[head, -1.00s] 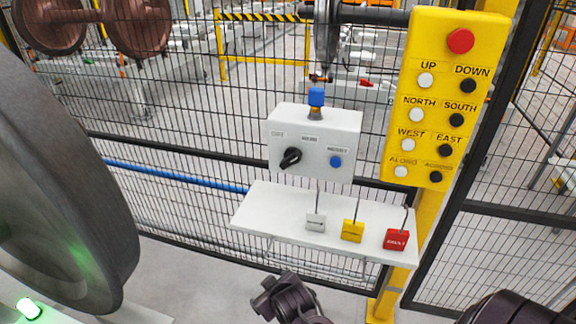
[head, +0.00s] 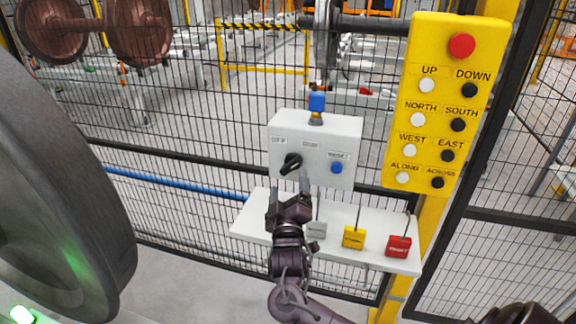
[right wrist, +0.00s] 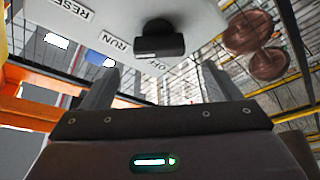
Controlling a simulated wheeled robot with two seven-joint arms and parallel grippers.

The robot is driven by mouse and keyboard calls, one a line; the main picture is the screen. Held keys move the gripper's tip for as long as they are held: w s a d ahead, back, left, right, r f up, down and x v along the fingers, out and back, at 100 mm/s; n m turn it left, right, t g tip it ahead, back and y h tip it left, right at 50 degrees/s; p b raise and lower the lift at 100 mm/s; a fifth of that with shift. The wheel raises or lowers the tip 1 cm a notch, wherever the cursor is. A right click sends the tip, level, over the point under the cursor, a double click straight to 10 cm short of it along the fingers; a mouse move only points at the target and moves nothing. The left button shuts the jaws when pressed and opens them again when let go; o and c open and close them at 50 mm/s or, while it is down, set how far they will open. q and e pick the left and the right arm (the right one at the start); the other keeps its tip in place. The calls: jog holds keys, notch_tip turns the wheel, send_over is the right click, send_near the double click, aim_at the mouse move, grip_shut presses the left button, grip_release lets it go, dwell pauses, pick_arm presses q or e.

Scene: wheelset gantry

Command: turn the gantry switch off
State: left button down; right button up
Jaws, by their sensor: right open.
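The gantry switch is a black rotary knob (head: 291,163) on a white box (head: 316,138). Its handle is tilted, with its upper end toward the RUN label on the right. The OFF label (head: 279,140) is at its upper left. My right gripper (head: 289,185) is open and empty, just below the knob in the head view. In the right wrist view the knob (right wrist: 158,40) shows beyond and roughly between the two spread fingertips (right wrist: 158,76), apart from them. My left gripper is not in view.
A blue RESET button (head: 337,167) is right of the knob. A white shelf (head: 247,219) below carries white, yellow and red tags on hooks. A yellow button pendant (head: 438,105) stands at the right. Mesh fence is behind, a large wheel (head: 60,200) at the left.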

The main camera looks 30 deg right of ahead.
aim_at(288, 168)
jog(key=p+x, duration=0.1)
jog(key=x, duration=0.6)
jog(key=shift+w, duration=0.1)
jog(key=shift+c, duration=0.3)
jog(key=c, duration=0.9)
